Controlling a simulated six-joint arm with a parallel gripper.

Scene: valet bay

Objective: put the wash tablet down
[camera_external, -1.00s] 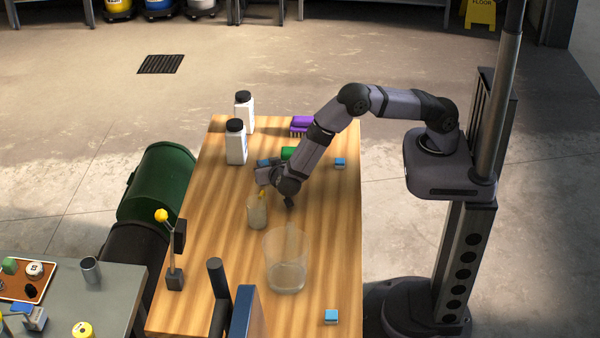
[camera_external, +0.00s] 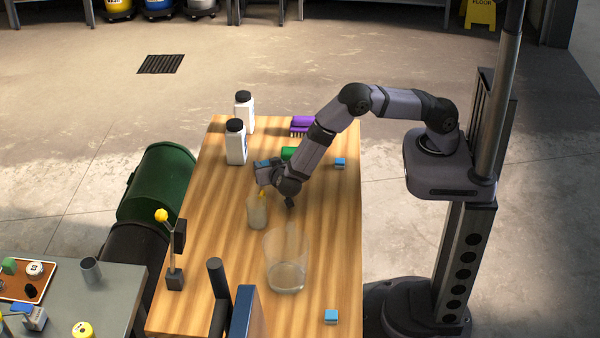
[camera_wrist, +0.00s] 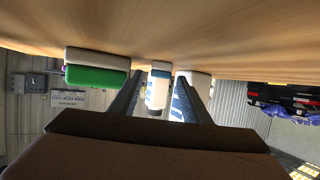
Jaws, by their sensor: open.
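My gripper (camera_external: 266,173) is low over the wooden table, with its jaws open. In the wrist view my gripper (camera_wrist: 157,84) has its two fingers apart, on either side of a small white and blue block (camera_wrist: 158,88), which looks like the wash tablet. In the external view a blue patch (camera_external: 263,162) by the fingers seems to be the same tablet, partly hidden by the gripper. I cannot tell whether a finger touches it. Two similar blue and white blocks lie apart, one right of the arm (camera_external: 340,163) and one at the near right (camera_external: 331,316).
A green and white sponge (camera_wrist: 97,70) is beside the fingers. White bottles (camera_external: 236,143) stand behind on the left, a purple brush (camera_external: 302,125) at the back. A spray bottle (camera_external: 257,211) and clear container (camera_external: 286,265) stand in front on the wooden table (camera_external: 215,220).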

